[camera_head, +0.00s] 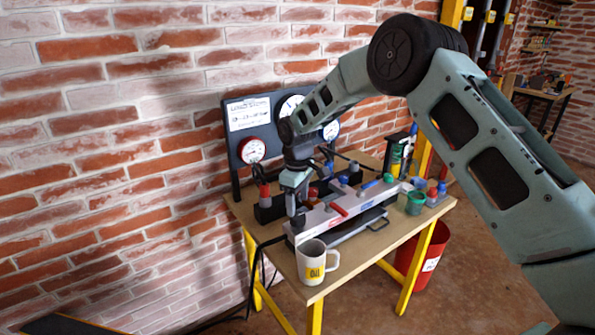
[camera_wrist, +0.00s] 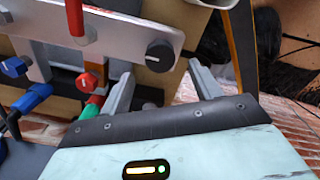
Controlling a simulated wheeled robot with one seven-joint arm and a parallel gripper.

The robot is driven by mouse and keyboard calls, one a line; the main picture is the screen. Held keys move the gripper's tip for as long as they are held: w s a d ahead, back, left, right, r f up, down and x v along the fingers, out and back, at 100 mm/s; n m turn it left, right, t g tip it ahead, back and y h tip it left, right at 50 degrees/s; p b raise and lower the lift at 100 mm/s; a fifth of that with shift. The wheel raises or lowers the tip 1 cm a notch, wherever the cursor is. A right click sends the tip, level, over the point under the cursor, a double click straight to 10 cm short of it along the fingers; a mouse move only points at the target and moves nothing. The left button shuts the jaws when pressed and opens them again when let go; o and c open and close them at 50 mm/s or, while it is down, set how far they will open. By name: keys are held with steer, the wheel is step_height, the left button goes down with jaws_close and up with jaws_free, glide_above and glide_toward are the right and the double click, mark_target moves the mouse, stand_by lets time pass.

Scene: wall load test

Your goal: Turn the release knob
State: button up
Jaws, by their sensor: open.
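A black round knob (camera_wrist: 160,55) with a pale pointer mark sits on the end of a silver plate (camera_wrist: 120,32) in the wrist view. I take it to be the release knob, but no label on it is readable. My gripper (camera_wrist: 162,71) is open, with its two grey fingers apart and the knob just beyond and between their tips. I see no contact with the knob. In the head view my gripper (camera_head: 297,205) points down over the near left end of the silver plate (camera_head: 318,222) on the bench, and the arm hides part of the fixture.
A red lever (camera_wrist: 76,17), a blue knob (camera_wrist: 14,67) and a red knob (camera_wrist: 86,82) are nearby. A white mug (camera_head: 311,263) stands close by on the bench (camera_head: 368,250). A gauge board (camera_head: 245,112) stands behind; a red bin (camera_head: 433,255) is at right.

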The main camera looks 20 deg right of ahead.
mark_target(297, 217)
step_height(297, 217, up, 12)
steer(key=b, duration=0.1)
stand_by(0.4)
steer(key=s+a+r, duration=0.1)
steer(key=s+a, duration=0.2)
steer(key=s, duration=0.4)
steer(key=s+a+r+y, duration=0.1)
steer(key=s+a, duration=0.3)
steer(key=s, duration=0.2)
steer(key=s+a+r, duration=0.1)
steer(key=s+a, duration=0.2)
steer(key=s, duration=0.4)
steer(key=s+d+f, duration=0.1)
steer(key=s+d, duration=0.1)
steer(key=s, duration=0.9)
steer(key=s+d+f+m, duration=0.1)
steer(key=s+f, duration=0.1)
steer(key=s, duration=0.9)
steer(key=shift+s+d+m, duration=0.25)
steer(key=shift+d+m, duration=0.05)
steer(key=shift+d, duration=0.1)
